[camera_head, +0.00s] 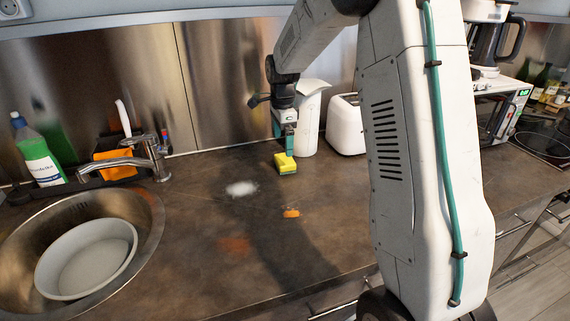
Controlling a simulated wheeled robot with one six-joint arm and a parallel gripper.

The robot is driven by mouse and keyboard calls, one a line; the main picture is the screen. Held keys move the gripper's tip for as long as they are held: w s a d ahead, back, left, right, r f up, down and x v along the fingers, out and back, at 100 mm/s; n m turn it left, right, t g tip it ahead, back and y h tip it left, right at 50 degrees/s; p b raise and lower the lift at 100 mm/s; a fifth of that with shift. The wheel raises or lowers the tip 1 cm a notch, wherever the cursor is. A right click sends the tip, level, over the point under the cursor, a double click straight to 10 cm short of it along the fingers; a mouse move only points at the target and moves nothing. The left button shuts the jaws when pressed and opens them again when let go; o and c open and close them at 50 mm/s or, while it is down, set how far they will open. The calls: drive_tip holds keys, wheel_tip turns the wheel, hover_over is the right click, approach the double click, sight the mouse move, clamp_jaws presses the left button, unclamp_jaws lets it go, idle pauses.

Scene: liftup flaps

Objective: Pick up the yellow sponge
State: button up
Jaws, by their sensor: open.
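The yellow sponge (286,164) lies on the dark countertop near the back. It has a darker green side facing right. My gripper (289,152) points straight down over the back part of the sponge, with its tips at or just above the sponge's top. The fingers are small here and seen nearly edge-on. Whether they touch the sponge cannot be told.
A white pitcher (309,118) stands close to the right of my gripper, with a white toaster (346,124) beyond it. A sink (150,222) with a white bowl (88,259), a faucet (155,150) and a green soap bottle (38,152) are at left. The counter (205,200) in front is mostly clear.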

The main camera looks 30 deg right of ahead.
sight(285, 159)
drive_tip(key=f, duration=0.8)
drive_tip(key=shift+d+f, duration=0.1)
drive_tip(key=shift+d, duration=0.3)
drive_tip(key=c, duration=1)
